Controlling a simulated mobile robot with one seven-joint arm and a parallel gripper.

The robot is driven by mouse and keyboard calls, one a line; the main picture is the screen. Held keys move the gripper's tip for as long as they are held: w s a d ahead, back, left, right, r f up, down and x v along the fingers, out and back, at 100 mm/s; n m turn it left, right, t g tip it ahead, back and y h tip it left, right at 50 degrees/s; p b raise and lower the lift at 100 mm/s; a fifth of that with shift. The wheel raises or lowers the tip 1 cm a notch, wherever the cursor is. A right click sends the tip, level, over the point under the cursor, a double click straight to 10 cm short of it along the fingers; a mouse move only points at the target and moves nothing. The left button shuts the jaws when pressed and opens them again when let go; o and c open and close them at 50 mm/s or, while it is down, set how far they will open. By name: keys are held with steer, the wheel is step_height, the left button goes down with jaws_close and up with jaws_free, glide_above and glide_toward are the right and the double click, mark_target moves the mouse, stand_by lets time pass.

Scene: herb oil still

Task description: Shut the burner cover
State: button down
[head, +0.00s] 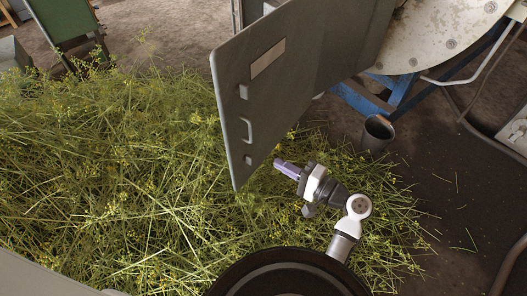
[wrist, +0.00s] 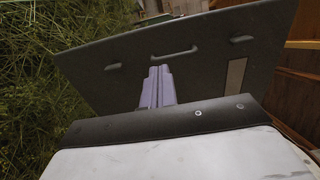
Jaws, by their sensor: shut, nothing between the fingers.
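The burner cover (head: 283,105) is a large dark grey panel standing open at a tilt, beside a pale round metal body. Its handle (head: 247,131) and a light label strip show on its face. In the wrist view, the cover (wrist: 215,72) spans most of the width beyond the fingers, with its handle (wrist: 174,52) just above the fingertips. My gripper (head: 278,163) has its purple fingers together and empty, near the cover's lower right edge in the head view. The fingers (wrist: 157,70) overlap the cover in the wrist view; I cannot tell whether they touch it.
A wide heap of cut green herbs (head: 120,170) covers the floor at left and beneath my arm. A blue frame (head: 395,95) and a dark metal cup (head: 377,133) stand right of the cover. A green-topped object (head: 62,18) is at upper left. Dark floor is fairly clear at right.

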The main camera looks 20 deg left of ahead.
mark_target(236, 140)
steer(key=p+x, duration=0.2)
steer(key=x, duration=1.1)
